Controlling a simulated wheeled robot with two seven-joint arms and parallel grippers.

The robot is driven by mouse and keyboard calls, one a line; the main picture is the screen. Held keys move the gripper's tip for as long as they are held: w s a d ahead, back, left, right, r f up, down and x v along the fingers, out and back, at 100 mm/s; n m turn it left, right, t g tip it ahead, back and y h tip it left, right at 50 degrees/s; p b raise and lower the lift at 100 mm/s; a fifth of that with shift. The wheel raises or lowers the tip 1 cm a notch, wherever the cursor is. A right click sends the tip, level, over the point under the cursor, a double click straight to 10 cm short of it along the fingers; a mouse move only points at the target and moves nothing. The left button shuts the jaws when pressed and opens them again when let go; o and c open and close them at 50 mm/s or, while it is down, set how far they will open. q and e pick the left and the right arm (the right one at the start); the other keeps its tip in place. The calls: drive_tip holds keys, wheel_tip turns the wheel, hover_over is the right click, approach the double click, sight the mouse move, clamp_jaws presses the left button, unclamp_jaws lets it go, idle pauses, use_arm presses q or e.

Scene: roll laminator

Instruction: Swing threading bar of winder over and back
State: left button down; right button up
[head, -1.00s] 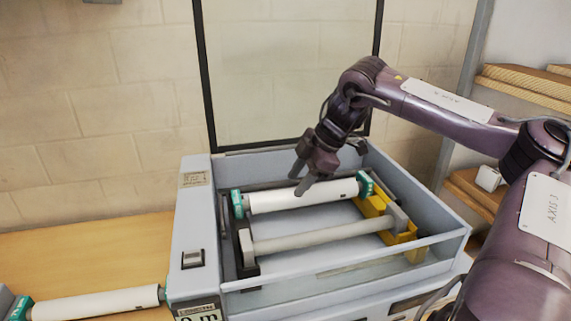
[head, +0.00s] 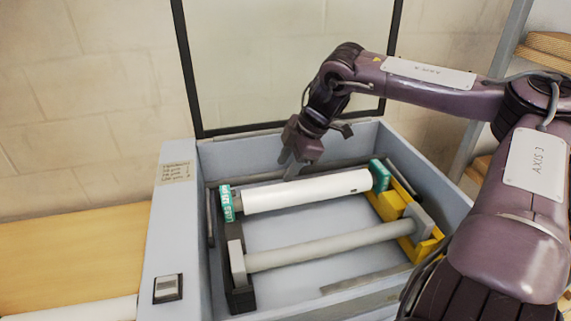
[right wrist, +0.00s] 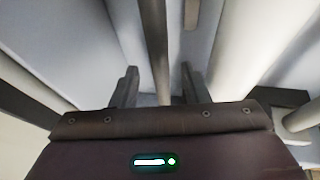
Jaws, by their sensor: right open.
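The laminator is an open grey box (head: 176,240) with a white roll (head: 310,190) across it between green end pieces. A thin grey bar (head: 262,177) runs just behind the white roll; I take it for the threading bar. My right gripper (head: 290,172) points down there, its fingertips partly hidden behind the roll. In the right wrist view its fingers (right wrist: 158,82) are open, with the bar (right wrist: 153,45) between them; contact cannot be told. The white roll (right wrist: 236,50) is right of the fingers there. My left gripper is not in view.
A thicker grey roller (head: 320,247) lies in front of the white roll, its right end by a yellow bracket (head: 390,205). A dark-framed clear lid (head: 285,65) stands raised behind. A switch (head: 168,288) is on the left panel. The wooden table (head: 70,250) is largely clear.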

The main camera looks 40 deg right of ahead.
drive_tip(key=shift+w+a+f, duration=0.2)
drive_tip(key=shift+w+f, duration=0.05)
drive_tip(key=shift+f, duration=0.4)
drive_tip(key=shift+c, duration=0.2)
clamp_jaws()
